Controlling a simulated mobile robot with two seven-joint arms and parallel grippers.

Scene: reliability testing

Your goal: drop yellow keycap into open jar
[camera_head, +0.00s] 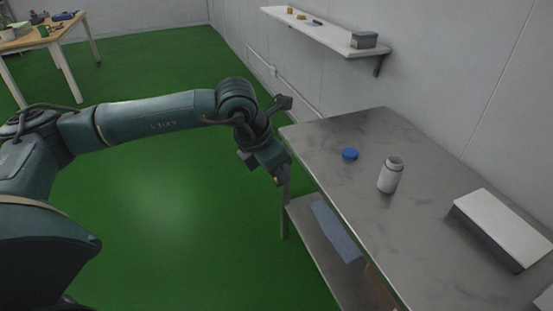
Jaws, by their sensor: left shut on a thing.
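A white jar (389,176) stands upright on the grey metal table, with its mouth uncovered. A blue lid (350,154) lies on the table behind it and to its left. My left gripper (278,178) points down beside the table's left edge, over the floor and apart from the jar. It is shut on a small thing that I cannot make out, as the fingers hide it. I cannot confirm a yellow keycap there. My right gripper is not in view.
The metal table (340,190) has a lower shelf with a blue cloth (337,231). A flat white-topped box (503,228) lies on the right. A wall shelf (325,31) holds small yellow items (301,16) and a grey box (364,40). A wooden table (42,38) stands far left.

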